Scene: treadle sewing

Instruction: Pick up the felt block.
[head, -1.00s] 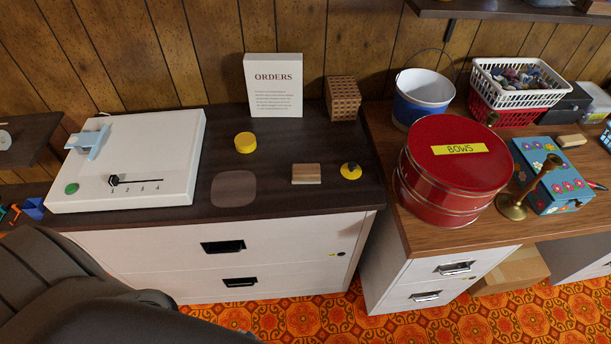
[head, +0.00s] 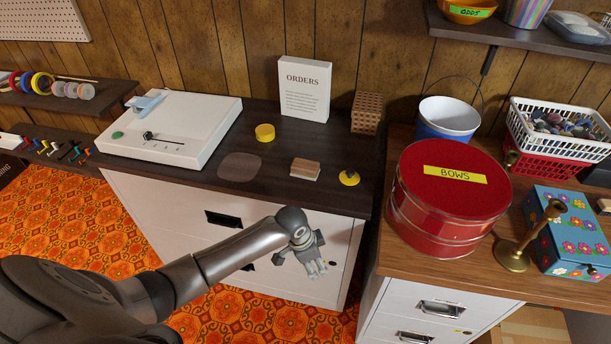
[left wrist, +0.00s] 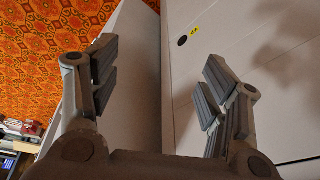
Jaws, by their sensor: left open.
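The felt block (head: 305,169) looks like a small tan block. It lies on the dark cabinet top, between a greyish round-cornered patch (head: 240,167) and a yellow disc with a dark knob (head: 350,178). My left gripper (head: 317,268) is in front of the white cabinet's face, below the top's front edge and apart from the block. In the left wrist view the left gripper (left wrist: 161,78) has its fingers spread with nothing between them. The cabinet face (left wrist: 255,60) fills the right of that view; the block does not show there. My right gripper is not in view.
A yellow cylinder (head: 265,132), an ORDERS sign (head: 304,88) and a wooden holed block (head: 366,113) stand behind the felt block. A white slider box (head: 175,130) is at left. A red BOWS tin (head: 450,200) and brass candlestick (head: 515,255) stand on the right-hand desk.

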